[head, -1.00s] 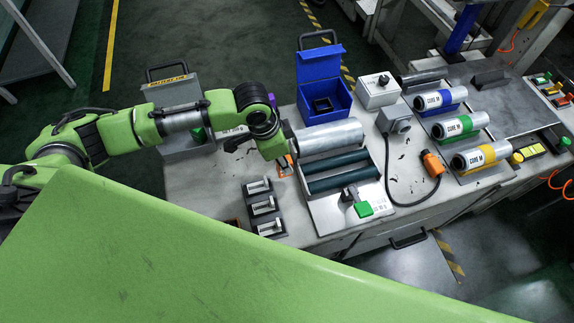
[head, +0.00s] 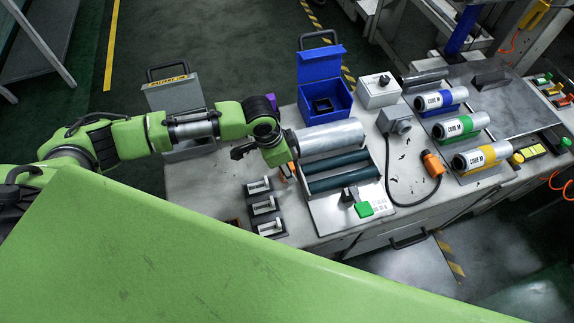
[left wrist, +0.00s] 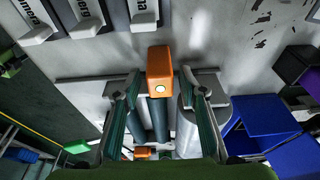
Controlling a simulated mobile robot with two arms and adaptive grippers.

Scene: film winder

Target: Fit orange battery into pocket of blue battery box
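The orange battery (left wrist: 160,72) shows in the left wrist view between the fingers of my left gripper (left wrist: 160,84), with a round contact on its near end. The fingers are apart, with a visible gap on each side of the battery. In the head view only a small orange part (head: 287,170) shows below my left gripper, beside the rollers. The blue battery box (head: 326,68) stands open at the back of the bench, with a black pocket (head: 322,105) inside. The box also shows at the right of the left wrist view (left wrist: 258,112). My right gripper is not in view.
A large silver roll (head: 330,137) and dark rollers (head: 340,170) lie right of my left gripper. Several black holders (head: 264,207) stand in front. A grey box (head: 172,95) is at left, and a white switch box (head: 378,91) stands right of the blue box.

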